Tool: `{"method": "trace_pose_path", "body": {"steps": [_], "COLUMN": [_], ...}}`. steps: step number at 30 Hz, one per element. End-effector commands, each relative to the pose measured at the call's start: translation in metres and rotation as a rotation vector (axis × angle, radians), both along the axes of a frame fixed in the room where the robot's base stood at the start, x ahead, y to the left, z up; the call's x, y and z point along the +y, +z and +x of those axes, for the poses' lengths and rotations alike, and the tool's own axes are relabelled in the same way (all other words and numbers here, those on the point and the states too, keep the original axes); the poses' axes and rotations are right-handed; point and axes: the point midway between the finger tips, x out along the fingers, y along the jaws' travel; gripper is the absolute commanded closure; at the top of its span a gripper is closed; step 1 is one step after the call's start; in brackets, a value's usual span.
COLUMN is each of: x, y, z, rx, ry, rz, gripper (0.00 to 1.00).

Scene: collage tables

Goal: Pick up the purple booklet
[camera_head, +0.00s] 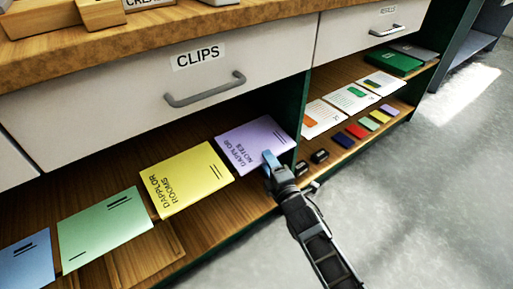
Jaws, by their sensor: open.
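The purple booklet (252,138) lies flat on the low wooden shelf, below the drawer labelled CLIPS. It has dark printed text, partly readable as NOTES. My gripper (270,160) is at the booklet's lower right part, with its blue-grey tip over that area and hiding a little of it. I cannot tell whether the tip touches the booklet. My gripper is open and holds nothing that I can see.
Yellow (186,179), green (105,227) and blue (27,262) booklets lie to the left. A dark green divider (297,110) stands just right of the purple booklet. White cards (350,97) and small coloured pieces lie beyond it. The drawer handle (205,90) juts out above. Grey floor is clear.

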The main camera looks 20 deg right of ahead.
Motion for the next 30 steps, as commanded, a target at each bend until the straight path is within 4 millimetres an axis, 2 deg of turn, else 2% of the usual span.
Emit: {"method": "trace_pose_path", "body": {"steps": [3,16,30], "x": [0.0,-0.0002,-0.0001], "y": [0.0004,0.0005,0.0014], "z": [-0.0002,-0.0004,-0.0001], "rx": [0.0,-0.001,-0.002], "ry": [0.0,0.0,0.0], "rz": [0.0,0.0,0.0], "gripper": [0.58,0.99,1.0]}}
